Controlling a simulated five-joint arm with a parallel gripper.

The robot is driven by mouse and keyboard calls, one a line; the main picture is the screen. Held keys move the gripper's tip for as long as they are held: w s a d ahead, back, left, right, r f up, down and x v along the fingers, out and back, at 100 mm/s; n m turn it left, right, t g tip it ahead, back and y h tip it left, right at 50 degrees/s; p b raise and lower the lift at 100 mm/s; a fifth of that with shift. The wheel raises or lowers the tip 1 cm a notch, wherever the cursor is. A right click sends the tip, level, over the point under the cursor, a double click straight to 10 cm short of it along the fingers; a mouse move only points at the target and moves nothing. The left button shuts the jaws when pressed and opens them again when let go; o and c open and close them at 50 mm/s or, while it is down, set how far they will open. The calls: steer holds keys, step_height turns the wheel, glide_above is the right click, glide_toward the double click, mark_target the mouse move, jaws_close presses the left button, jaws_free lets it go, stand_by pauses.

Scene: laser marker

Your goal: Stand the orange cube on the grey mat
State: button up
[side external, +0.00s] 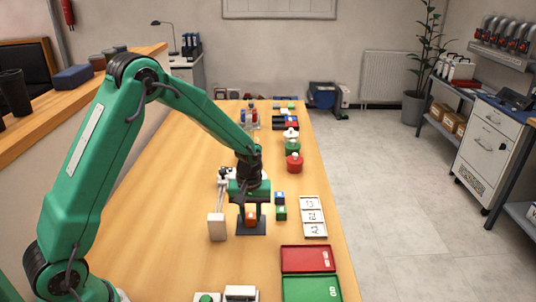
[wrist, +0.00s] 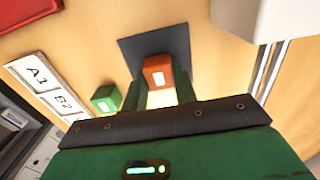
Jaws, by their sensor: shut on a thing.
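The orange cube (side external: 251,219) is between the fingertips of my gripper (side external: 250,214), which is shut on it. In the wrist view the cube (wrist: 157,72) shows upright between the two green fingers (wrist: 160,90), with a small white label on one face. The dark grey mat (side external: 251,231) lies on the table under the cube. In the wrist view the mat (wrist: 132,48) shows around and beyond the cube. I cannot tell whether the cube touches the mat or is held just above it.
A green cube (side external: 281,214) and a blue cube (side external: 279,197) stand right of the mat, beside a white labelled tray (side external: 314,217). A white block-shaped fixture (side external: 217,227) stands left. Red (side external: 309,259) and green (side external: 311,289) trays lie at the front right.

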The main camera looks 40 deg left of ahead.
mark_target(251, 214)
steer(key=shift+f, duration=0.15)
steer(key=o, duration=0.9)
steer(key=shift+o, duration=0.2)
step_height(251, 214, up, 12)
steer(key=shift+r, duration=0.2)
stand_by(0.4)
